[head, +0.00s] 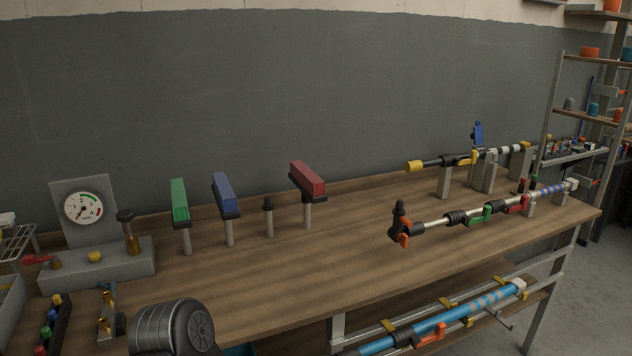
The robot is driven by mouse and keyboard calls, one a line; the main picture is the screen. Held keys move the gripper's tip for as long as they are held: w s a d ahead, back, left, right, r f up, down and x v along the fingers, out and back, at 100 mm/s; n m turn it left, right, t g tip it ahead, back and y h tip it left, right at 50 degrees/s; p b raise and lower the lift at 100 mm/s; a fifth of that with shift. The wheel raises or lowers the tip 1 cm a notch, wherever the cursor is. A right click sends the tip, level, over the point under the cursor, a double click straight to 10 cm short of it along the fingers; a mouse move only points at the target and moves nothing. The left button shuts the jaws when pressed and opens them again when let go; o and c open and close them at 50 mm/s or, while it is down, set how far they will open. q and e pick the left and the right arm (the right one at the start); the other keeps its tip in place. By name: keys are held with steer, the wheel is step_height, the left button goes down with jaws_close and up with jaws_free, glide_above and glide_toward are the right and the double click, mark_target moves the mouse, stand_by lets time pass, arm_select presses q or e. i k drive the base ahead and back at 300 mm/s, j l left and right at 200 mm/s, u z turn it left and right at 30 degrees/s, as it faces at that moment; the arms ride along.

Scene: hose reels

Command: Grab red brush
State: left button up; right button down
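The red brush (307,179) is a red block on a black base, held up on a grey post near the back of the wooden workbench (270,285). It is the rightmost in a row with a blue brush (225,193) and a green brush (179,200), each on its own post. A short post with a black top (268,204) stands between the blue and red ones. Neither of my grippers shows; only a dark rounded part, which looks like my arm, is at the bottom left.
A gauge (82,208) on a grey block stands at the left. A rod with coloured valves (485,211) and another rod (460,159) rest on supports at the right. A blue pipe (470,312) lies on the lower shelf. The bench in front of the red brush is clear.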

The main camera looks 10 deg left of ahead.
mark_target(312, 188)
steer(key=i+l, duration=0.2)
steer(key=l, duration=0.2)
steer(key=i+l, duration=0.2)
steer(key=l, duration=0.15)
steer(key=i+l, duration=0.2)
steer(key=l, duration=0.2)
steer(key=i+l, duration=0.2)
steer(key=l, duration=0.2)
